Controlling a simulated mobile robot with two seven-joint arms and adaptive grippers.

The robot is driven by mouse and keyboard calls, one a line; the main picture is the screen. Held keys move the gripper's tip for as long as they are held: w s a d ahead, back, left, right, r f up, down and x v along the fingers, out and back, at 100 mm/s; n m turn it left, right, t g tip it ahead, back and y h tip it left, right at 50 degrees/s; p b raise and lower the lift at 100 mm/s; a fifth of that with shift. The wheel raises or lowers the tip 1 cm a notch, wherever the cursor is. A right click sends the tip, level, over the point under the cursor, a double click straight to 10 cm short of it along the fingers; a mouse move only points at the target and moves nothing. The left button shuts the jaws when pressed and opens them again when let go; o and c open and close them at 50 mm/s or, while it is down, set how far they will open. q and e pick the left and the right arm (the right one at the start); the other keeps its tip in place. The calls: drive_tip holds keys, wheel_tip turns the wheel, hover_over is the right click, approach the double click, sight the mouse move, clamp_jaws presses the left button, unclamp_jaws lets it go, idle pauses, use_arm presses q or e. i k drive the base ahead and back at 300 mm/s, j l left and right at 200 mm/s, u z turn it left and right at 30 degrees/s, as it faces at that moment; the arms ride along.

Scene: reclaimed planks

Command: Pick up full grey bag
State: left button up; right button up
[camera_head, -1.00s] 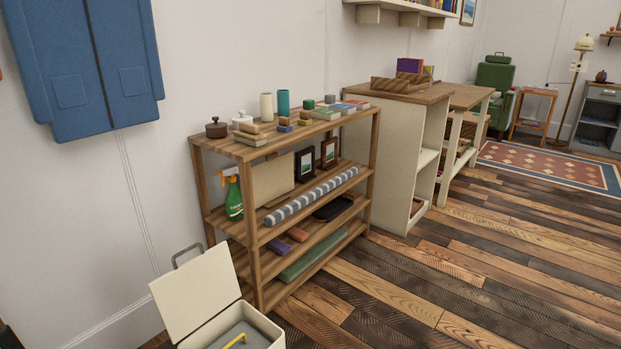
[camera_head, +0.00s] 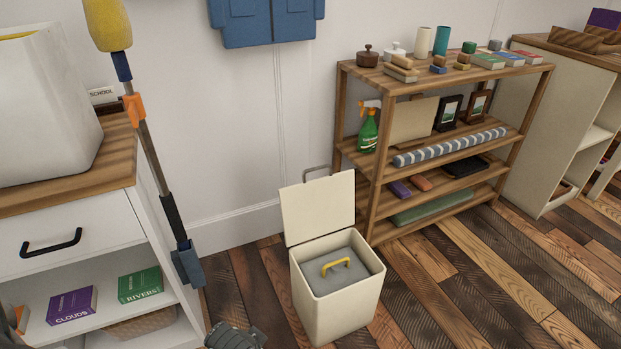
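A grey bag (camera_head: 352,274) fills the inside of a cream bin (camera_head: 337,309) on the floor. Its flat top lies just below the bin's rim, and a yellow handle (camera_head: 336,265) stands up from it. The bin's lid (camera_head: 318,208) is open and tilted back towards the wall. A dark jointed part, apparently of my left gripper (camera_head: 235,337), shows at the bottom edge, left of the bin and apart from it. Its fingertips are not clearly visible. My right gripper is not in view.
A white cabinet (camera_head: 100,237) with a wooden top stands at left, with a yellow-headed pole (camera_head: 150,143) beside it. A wooden shelf unit (camera_head: 377,202) with several items stands close behind the bin's right. Plank floor (camera_head: 480,295) is clear at right.

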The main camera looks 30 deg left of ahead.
sight(328, 274)
drive_tip(key=i+u, duration=0.5)
drive_tip(key=u, duration=0.25)
drive_tip(key=j+z, duration=0.35)
drive_tip(key=k+j+z, duration=0.15)
drive_tip(key=z, duration=0.25)
